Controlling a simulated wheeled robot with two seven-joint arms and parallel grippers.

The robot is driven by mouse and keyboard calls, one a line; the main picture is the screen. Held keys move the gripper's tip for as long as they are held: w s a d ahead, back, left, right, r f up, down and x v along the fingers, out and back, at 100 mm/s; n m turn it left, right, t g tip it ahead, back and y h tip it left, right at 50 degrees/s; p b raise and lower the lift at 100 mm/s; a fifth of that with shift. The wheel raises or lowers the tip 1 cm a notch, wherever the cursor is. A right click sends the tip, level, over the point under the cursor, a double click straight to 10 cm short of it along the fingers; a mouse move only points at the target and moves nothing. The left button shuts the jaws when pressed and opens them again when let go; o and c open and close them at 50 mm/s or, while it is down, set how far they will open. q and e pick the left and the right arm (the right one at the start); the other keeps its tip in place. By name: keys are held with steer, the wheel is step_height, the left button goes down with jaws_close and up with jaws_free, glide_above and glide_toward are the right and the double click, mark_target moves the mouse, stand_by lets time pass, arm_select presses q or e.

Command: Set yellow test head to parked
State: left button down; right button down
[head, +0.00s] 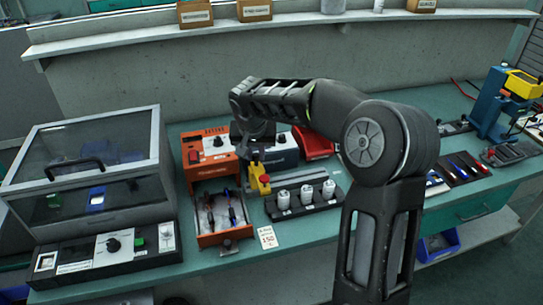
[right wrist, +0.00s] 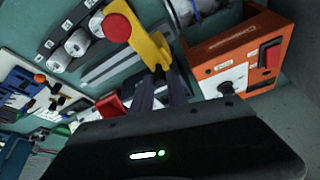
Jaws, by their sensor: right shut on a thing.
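The yellow test head (head: 256,172), a small yellow block with a red knob, stands at the left end of a grey rail (head: 306,179) on the bench. In the right wrist view, the yellow test head (right wrist: 152,45) fills the space at my fingertips, its red knob facing away from the hand. My right gripper (right wrist: 162,85) is shut on it; in the head view the gripper (head: 256,154) reaches down from above and my arm hides part of it. My left gripper is not in view.
White cylinders (head: 306,195) stand in a dark rack just in front of the rail. An orange drawer unit (head: 213,148) with an open drawer of tools is close at the left. A clear-lidded box (head: 85,160) stands farther left; a red bin (head: 316,143) is behind.

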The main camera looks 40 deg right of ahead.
steer(key=shift+w+a+f, duration=0.1)
steer(key=shift+w+a, duration=0.2)
steer(key=shift+a, duration=0.5)
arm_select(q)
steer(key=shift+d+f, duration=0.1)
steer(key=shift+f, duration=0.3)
arm_select(e)
steer(key=shift+a, duration=0.15)
steer(key=c, duration=1.3)
jaws_free()
steer(key=shift+a, duration=0.1)
steer(key=shift+r, duration=0.25)
arm_select(q)
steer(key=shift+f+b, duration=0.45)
steer(key=shift+b, duration=0.05)
arm_select(e)
steer(key=v, duration=0.7)
steer(key=shift+r, duration=0.25)
steer(key=shift+s+a, duration=0.1)
